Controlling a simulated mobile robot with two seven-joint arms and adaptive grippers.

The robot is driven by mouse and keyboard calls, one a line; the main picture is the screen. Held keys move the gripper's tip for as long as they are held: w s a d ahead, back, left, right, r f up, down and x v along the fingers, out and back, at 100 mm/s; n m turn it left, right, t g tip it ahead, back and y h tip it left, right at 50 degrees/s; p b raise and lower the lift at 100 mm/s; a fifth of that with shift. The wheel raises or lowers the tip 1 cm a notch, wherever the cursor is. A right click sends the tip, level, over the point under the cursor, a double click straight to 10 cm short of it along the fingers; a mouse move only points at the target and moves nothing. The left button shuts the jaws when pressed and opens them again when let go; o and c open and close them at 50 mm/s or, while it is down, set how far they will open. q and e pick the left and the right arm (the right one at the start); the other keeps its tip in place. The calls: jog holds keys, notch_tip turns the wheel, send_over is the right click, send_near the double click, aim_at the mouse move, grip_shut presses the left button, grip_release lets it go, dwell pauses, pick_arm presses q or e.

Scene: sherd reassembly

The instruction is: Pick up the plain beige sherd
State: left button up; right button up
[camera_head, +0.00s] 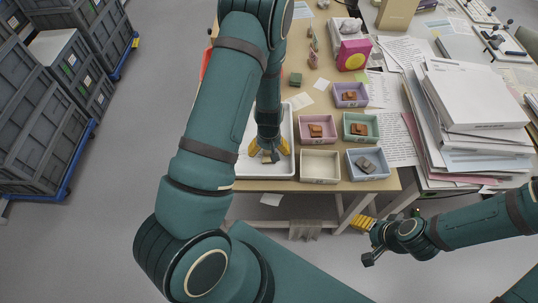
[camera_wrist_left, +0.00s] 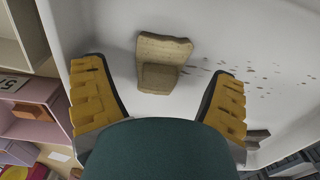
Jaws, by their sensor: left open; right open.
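A plain beige sherd (camera_wrist_left: 160,62) lies on the white tray floor in the left wrist view, lit from above and showing a step-like edge. My left gripper (camera_wrist_left: 160,98) is open, its two yellow fingers apart on either side below the sherd, with nothing between them. The sherd lies beyond the fingertips, roughly centred on the gap. In the head view my left gripper (camera_head: 268,153) points down over the white tray (camera_head: 291,170), and my arm hides much of the tray. My right gripper (camera_head: 363,223) is open and empty, off the table's front edge.
A cream box (camera_head: 320,166) stands empty right of the tray. Pink (camera_head: 317,141), green (camera_head: 361,139), lilac (camera_head: 350,103) and blue (camera_head: 367,177) boxes hold sherds. A paper stack (camera_head: 470,100) stands further right. A dark grey piece (camera_wrist_left: 257,136) lies near the right finger in the wrist view.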

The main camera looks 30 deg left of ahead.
pick_arm(q)
jog(key=shift+f, duration=0.45)
jog(key=c, duration=1.4)
jog(key=shift+o, duration=0.2)
